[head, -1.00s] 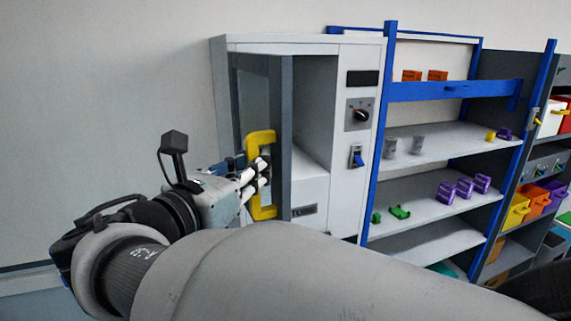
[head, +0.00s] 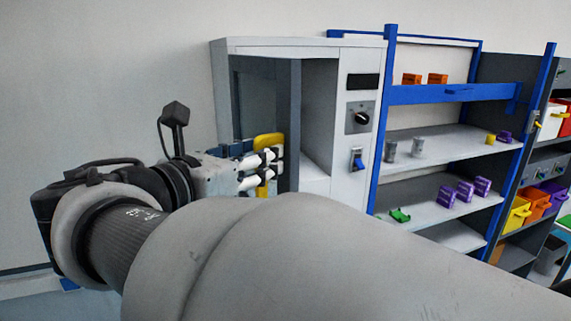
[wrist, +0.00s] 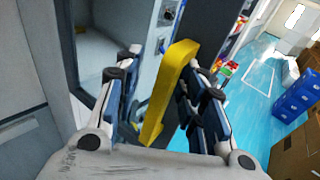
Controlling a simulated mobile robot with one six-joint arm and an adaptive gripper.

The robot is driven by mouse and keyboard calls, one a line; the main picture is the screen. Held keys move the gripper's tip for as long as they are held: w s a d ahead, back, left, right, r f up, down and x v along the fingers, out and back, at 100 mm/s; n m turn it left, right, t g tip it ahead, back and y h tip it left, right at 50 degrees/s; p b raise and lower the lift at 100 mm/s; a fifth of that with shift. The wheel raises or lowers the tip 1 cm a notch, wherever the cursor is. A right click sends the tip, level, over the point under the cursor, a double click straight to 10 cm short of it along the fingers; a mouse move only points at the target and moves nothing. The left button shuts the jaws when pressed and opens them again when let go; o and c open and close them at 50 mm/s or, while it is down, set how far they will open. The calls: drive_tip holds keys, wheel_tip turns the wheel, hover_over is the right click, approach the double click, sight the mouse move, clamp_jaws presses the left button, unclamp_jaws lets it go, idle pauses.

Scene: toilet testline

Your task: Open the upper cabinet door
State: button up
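The upper cabinet door (head: 287,105) is a dark grey panel on the white cabinet (head: 280,44). It stands ajar, with the pale interior (head: 319,110) visible to its right. Its yellow bar handle (head: 268,140) is largely hidden by my gripper (head: 262,168) in the head view. In the wrist view, the handle (wrist: 172,90) passes between the two fingers of my gripper (wrist: 163,60). The fingers are apart, with a gap on the handle's left side; the right finger is close to it, contact unclear.
A control panel with a black knob (head: 362,118) and a blue switch (head: 358,159) lies right of the opening. A blue-framed shelf (head: 445,150) with small parts stands farther right. The wrist view shows blue crates (wrist: 297,97) on open blue floor.

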drive_tip(key=t, duration=0.1)
approach(275, 97)
drive_tip(key=shift+h, duration=0.3)
drive_tip(key=x, duration=0.4)
drive_tip(key=shift+w+a+f, duration=0.1)
drive_tip(key=shift+w+f, duration=0.1)
wheel_tip(275, 97, down, 7)
drive_tip(key=s+g+y, duration=0.1)
drive_tip(key=g, duration=0.2)
drive_tip(key=s+a+p, duration=0.2)
drive_tip(key=s+a, duration=0.1)
drive_tip(key=a, duration=0.6)
drive_tip(key=s+a+p, duration=0.1)
drive_tip(key=s+a, duration=0.2)
drive_tip(key=a, duration=0.7)
drive_tip(key=shift+s+f+p, duration=0.2)
drive_tip(key=shift+f+p, duration=0.2)
drive_tip(key=shift+f, duration=0.05)
